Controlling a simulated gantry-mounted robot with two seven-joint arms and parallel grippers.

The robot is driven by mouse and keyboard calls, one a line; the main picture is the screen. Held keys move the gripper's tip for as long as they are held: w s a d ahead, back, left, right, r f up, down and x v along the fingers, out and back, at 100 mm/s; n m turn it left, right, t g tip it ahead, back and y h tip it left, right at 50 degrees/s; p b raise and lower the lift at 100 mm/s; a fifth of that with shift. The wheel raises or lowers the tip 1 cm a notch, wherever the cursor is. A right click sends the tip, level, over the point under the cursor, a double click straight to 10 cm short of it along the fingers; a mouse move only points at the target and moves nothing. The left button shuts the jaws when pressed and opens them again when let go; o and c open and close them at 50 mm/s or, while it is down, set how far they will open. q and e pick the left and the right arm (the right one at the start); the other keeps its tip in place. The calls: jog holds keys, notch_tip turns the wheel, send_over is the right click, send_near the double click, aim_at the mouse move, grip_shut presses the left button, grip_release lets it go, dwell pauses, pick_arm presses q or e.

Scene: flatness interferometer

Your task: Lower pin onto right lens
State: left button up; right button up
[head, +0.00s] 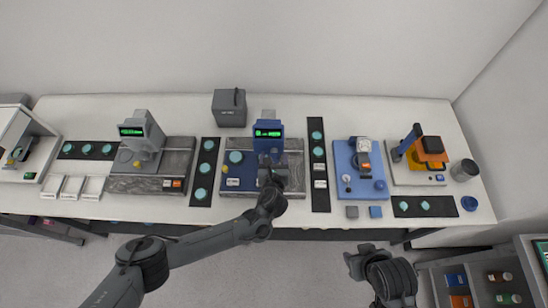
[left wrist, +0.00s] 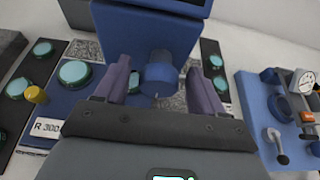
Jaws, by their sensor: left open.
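The blue instrument (head: 268,134) with a green display stands on a grey and blue base. A blue cylinder (left wrist: 160,74) projects from its front; I cannot tell whether it is the pin. My left gripper (head: 270,165) is open, its purple fingers (left wrist: 160,84) on either side of the cylinder, with gaps visible. A teal lens (left wrist: 135,84) partly shows below, between the fingers. Another teal lens (head: 236,157) lies on the base's left part, near a yellow knob (left wrist: 36,94). My right gripper (head: 360,258) is in front of the table, its jaws unclear.
Black strips with teal discs flank the base, left (head: 204,172) and right (head: 319,175). A similar grey instrument (head: 142,135) stands farther left. A blue plate with a dial gauge (head: 364,146) and an orange device (head: 433,148) stand to the right. A grey box (head: 229,110) is behind.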

pick_arm(q)
jog(key=shift+w+f, duration=0.1)
jog(key=shift+w, duration=0.2)
jog(key=c, duration=1)
jog(key=shift+c, duration=0.2)
